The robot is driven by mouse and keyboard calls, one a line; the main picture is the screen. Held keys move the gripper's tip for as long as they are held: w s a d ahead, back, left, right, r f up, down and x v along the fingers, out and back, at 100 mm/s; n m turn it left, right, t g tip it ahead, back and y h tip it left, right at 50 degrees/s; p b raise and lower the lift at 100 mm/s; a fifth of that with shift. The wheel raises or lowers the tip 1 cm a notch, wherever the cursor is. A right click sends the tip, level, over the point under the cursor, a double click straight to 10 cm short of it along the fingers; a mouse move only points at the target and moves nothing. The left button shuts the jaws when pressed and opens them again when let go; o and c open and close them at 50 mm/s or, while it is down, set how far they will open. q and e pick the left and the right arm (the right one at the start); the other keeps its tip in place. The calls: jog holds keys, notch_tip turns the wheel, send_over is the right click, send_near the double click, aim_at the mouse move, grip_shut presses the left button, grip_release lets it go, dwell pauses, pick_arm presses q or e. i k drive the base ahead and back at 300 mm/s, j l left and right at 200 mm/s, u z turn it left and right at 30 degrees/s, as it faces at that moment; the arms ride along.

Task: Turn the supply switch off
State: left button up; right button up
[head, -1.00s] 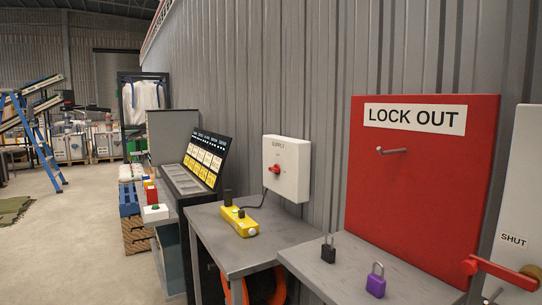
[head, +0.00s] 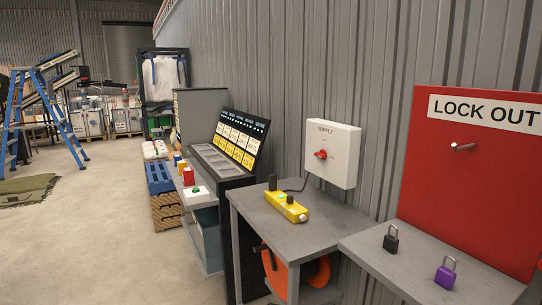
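The supply switch is a white box (head: 334,152) marked "SUPPLY", fixed to the corrugated wall above a grey metal table. Its red knob (head: 321,154) is on the front face, right of the picture's middle. The small position marks around the knob are too small to read. Neither of my grippers shows in the head view.
A yellow control box (head: 287,207) sits on the grey table (head: 262,216) below the switch. A black padlock (head: 391,239) and a purple padlock (head: 445,273) stand on the right table, before a red "LOCK OUT" board (head: 470,190).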

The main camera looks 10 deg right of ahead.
aim_at(323, 154)
jog(key=i+j+u, duration=0.45)
jog(key=i+j, duration=0.2)
jog(key=j, duration=0.15)
jog(key=i+j+u, duration=0.5)
jog(key=i, duration=0.3)
jog(key=i+z, duration=0.4)
jog(key=i, duration=0.15)
jog(key=i+j+z, duration=0.1)
jog(key=i+z, duration=0.3)
jog(key=i, duration=0.2)
jog(key=i+j+z, duration=0.25)
jog(key=i+z, duration=0.15)
jog(key=i, duration=0.15)
